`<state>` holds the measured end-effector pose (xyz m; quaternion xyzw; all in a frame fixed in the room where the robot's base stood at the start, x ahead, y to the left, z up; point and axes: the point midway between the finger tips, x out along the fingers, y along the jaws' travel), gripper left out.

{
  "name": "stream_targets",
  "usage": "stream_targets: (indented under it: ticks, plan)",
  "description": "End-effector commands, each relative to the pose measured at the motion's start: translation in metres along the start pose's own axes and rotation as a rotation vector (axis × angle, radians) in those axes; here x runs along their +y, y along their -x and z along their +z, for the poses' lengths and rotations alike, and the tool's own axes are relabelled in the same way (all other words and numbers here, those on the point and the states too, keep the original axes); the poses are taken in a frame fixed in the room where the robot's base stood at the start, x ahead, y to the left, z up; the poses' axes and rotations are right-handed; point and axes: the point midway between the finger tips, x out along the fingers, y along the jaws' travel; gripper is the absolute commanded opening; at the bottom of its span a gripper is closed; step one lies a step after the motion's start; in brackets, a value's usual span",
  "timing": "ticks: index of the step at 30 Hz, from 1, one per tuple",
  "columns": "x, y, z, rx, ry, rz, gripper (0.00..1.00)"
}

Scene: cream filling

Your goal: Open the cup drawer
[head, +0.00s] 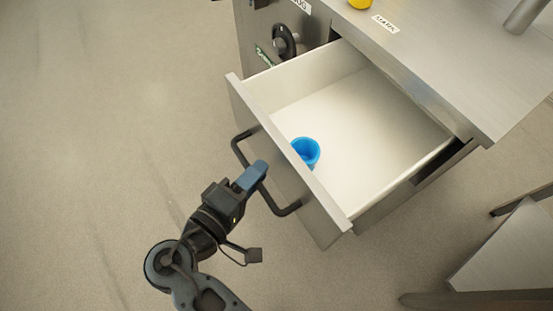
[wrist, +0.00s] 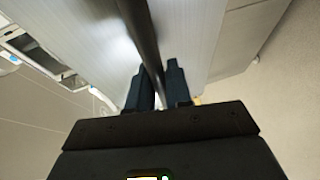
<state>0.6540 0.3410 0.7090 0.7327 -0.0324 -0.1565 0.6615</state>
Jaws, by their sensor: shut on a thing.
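The cup drawer (head: 350,125) is pulled well out of the steel cabinet, with its white inside in view. A blue cup (head: 306,151) stands in it near the front panel. The black bar handle (head: 240,150) is on the drawer's outer front. My gripper (head: 258,176) is shut on the handle near its middle. In the wrist view the handle bar (wrist: 140,35) runs between the two fingers of my gripper (wrist: 160,85). The handle part between the fingers is partly hidden.
The steel counter (head: 450,60) lies above the drawer, with a yellow thing (head: 360,3) at its back edge. A black knob (head: 285,40) is on the cabinet left of the drawer. A metal stand (head: 510,250) is at the lower right. The floor (head: 110,120) at left is clear.

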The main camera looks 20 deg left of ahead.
Motion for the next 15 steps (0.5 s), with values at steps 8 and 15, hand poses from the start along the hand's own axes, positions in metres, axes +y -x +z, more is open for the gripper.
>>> stream_targets:
  ticks: [8,15]
  plan:
    - [-0.005,0.016,-0.006,-0.001,0.001,-0.002,0.0]
    - [-0.005,0.017,-0.006,-0.002,0.001,-0.002,0.0]
